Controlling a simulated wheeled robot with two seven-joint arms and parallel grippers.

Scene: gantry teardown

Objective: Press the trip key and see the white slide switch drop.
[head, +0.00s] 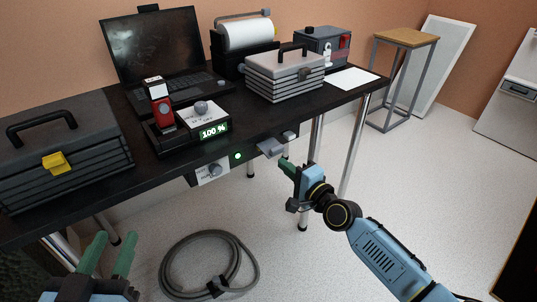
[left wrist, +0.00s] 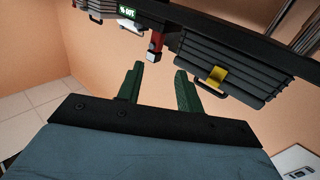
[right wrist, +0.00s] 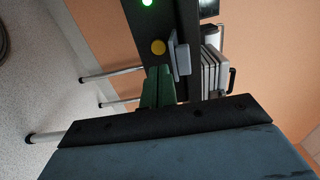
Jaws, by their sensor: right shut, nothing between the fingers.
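A grey paddle-like key (head: 271,148) sticks out from the table's front edge, right of a lit green lamp (head: 238,156). A small pale block (head: 290,135) sits just right of it; I cannot tell whether this is the white slide switch. In the right wrist view a grey plate (right wrist: 183,60) stands beside a round yellow button (right wrist: 158,47). My right gripper (head: 287,168) is shut and empty, below and right of the key, with its fingertips (right wrist: 158,72) near the yellow button. Contact cannot be told. My left gripper (head: 108,257) is open and empty at lower left.
A knob panel (head: 212,172) hangs under the table edge. The black table (head: 225,146) carries a toolbox (head: 60,150), a laptop (head: 160,60), a red device (head: 162,112), a 100 % display (head: 214,131) and a grey case (head: 285,78). A coiled hose (head: 208,265) lies on the floor.

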